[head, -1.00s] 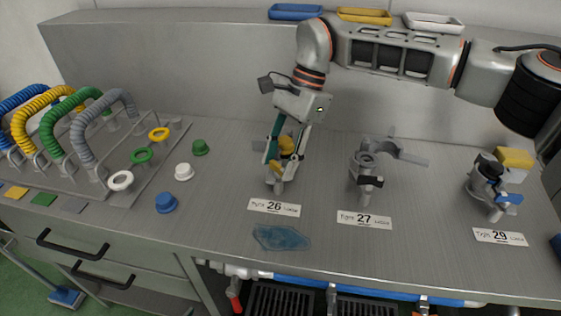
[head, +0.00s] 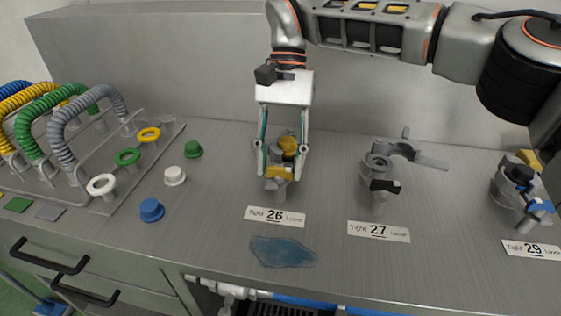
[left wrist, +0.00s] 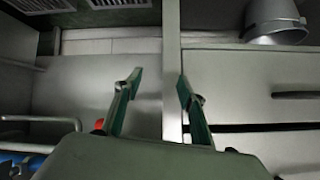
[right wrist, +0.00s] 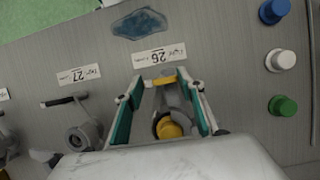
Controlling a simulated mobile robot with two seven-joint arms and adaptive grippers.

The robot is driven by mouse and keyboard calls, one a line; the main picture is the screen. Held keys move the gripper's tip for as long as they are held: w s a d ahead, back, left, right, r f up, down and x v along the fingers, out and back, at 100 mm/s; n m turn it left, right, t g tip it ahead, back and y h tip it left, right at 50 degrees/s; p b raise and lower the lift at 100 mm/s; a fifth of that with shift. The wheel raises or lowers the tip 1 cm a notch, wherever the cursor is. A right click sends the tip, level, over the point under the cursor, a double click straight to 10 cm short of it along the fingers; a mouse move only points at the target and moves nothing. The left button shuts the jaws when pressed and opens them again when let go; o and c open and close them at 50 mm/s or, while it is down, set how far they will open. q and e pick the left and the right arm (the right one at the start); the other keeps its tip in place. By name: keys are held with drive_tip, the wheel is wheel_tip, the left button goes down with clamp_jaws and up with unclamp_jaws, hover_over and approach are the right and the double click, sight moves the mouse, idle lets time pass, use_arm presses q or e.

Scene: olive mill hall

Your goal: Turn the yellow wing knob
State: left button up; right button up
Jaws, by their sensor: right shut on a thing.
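The yellow wing knob (head: 279,172) is on the grey valve fitting behind the "26" label (head: 274,217). My right gripper (head: 281,178) reaches down over it from behind, with one finger on each side, and is shut on it. In the right wrist view the yellow wing (right wrist: 160,82) lies across between the fingertips. A round yellow part (right wrist: 170,129) of the same fitting sits closer to my palm. The fingers partly hide the fitting in the head view. My left gripper (left wrist: 158,86) is open and empty in front of the cabinet, and out of the head view.
A valve with a black handle (head: 380,185) stands at label 27 (head: 378,232), and one with a blue handle (head: 540,206) at label 29. A blue puddle-like patch (head: 283,252) lies in front. Coloured caps (head: 151,210) and a hose rack (head: 88,140) stand left.

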drive_tip(key=shift+w, duration=0.1)
idle(0.3)
drive_tip(key=o, duration=1.1)
drive_tip(key=shift+o, duration=0.2)
wheel_tip(320, 180, up, 10)
